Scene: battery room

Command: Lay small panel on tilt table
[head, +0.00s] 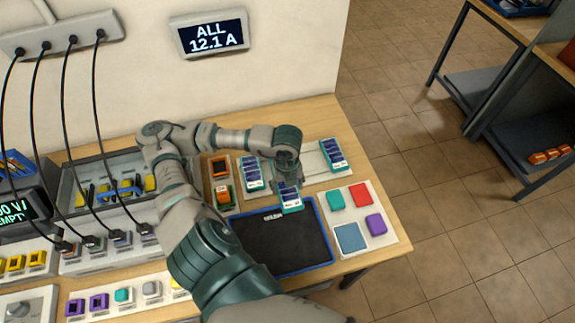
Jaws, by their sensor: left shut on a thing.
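My left gripper (288,181) points down and is shut on a small blue panel (291,201) with a teal edge and a white label strip. The held panel overlaps the far edge of a black, blue-rimmed mat (328,254) in the picture; I cannot tell whether it touches. Similar blue panels stand on a pale grey rack (312,163), one at its left (252,173) and one at its right (332,155). Nothing in view is clearly marked as the tilt table. The gripper hides part of the rack's middle. My right gripper is not in view.
A white board (364,235) with coloured squares lies right of the mat. Orange-framed blocks (221,181) stand left of the rack. A grey bin (72,190), hanging black cables (64,150) and a wall display (209,37) are at the left and back.

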